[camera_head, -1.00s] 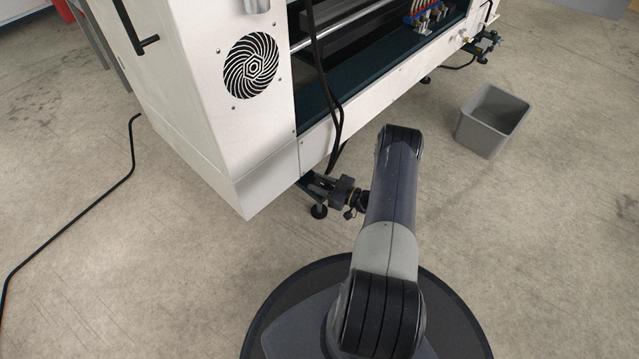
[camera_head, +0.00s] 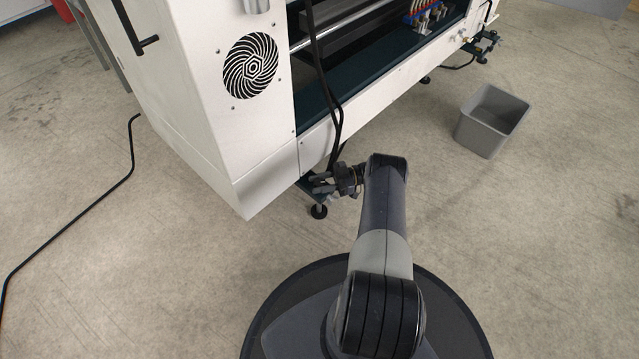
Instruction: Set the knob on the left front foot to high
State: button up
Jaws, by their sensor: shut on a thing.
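The left front foot (camera_head: 318,211) of the white machine is a dark levelling foot under a dark green bracket, at the machine's near lower corner. My gripper (camera_head: 322,184) is at the top of this foot, with its fingers pointing left. It is shut on the knob there. The knob itself is hidden by the fingers and too small to make out, so its setting cannot be read.
The white machine (camera_head: 225,150) stands over the foot, with a round vent on its end panel. Black cables (camera_head: 338,118) hang down close behind my gripper. A grey bin (camera_head: 492,121) stands to the right. A black cable lies on the floor at left. The floor between is clear.

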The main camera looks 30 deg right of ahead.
jog(key=shift+a+r+n+g, duration=0.1)
jog(key=shift+n+g, duration=0.6)
jog(key=shift+g, duration=0.4)
jog(key=o, duration=1)
jog(key=shift+c, duration=0.2)
